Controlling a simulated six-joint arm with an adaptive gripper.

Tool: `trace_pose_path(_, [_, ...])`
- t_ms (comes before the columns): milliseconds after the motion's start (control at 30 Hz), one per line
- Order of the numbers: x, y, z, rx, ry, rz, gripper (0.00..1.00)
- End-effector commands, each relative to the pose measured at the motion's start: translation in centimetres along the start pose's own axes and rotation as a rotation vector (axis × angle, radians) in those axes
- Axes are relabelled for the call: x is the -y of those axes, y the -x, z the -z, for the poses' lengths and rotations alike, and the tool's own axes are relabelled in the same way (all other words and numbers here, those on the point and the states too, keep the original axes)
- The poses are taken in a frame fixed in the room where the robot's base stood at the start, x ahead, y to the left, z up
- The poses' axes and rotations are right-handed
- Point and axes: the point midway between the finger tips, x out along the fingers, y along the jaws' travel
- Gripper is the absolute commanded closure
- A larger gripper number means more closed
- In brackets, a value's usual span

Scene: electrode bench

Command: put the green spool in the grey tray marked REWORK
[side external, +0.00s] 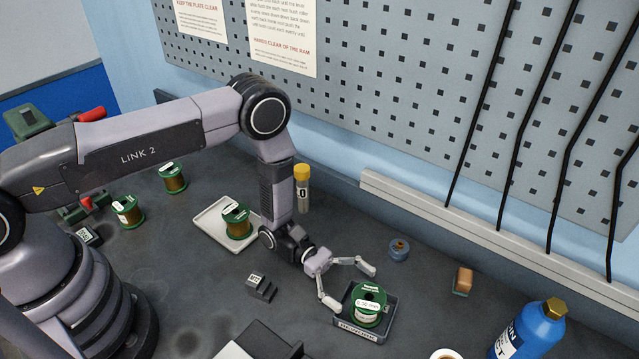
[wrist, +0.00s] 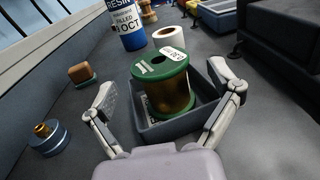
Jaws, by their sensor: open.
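A green spool (side external: 369,303) with copper-coloured winding and a white label stands inside the small dark grey tray (side external: 387,326), whose front plate reads REWORK. In the wrist view the spool (wrist: 161,88) looks upright, with the tray's wall (wrist: 160,132) around its base. My gripper (side external: 352,287) is open and empty beside the spool, on its near-arm side. In the wrist view the fingers of my gripper (wrist: 170,82) stand wide on either side of the spool, with visible gaps. The spool's bottom is partly hidden by the tray wall.
Another green spool (side external: 237,222) is on a white tray (side external: 208,222), and two more (side external: 128,211) (side external: 172,178) are at left. A yellow-capped vial (side external: 302,190), blue round piece (side external: 399,250), brown block (side external: 463,281) and blue bottle (side external: 532,328) stand around.

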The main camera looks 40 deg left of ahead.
Motion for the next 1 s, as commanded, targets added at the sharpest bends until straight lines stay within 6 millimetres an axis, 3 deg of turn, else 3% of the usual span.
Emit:
trace_pose_path(67, [-0.1,2.1,0.0,0.0,0.001,-0.007,0.1])
trace_pose_path(300, [0.0,1.9,-5.0,0.001,-0.003,0.0,0.1])
trace_pose_path(567, [-0.1,2.0,-8.3,-0.006,-0.029,0.026,0.1])
trace_pose_path(667, [0.2,2.4,-11.9,-0.028,-0.105,0.099,0.1])
trace_pose_path(767, [1.3,3.5,-16.9,-0.083,-0.234,0.214,0.1])
trace_pose_path(900, [4.4,6.2,-23.3,-0.216,-0.45,0.389,0.1])
trace_pose_path(1000, [6.9,8.7,-26.8,-0.34,-0.609,0.497,0.1])
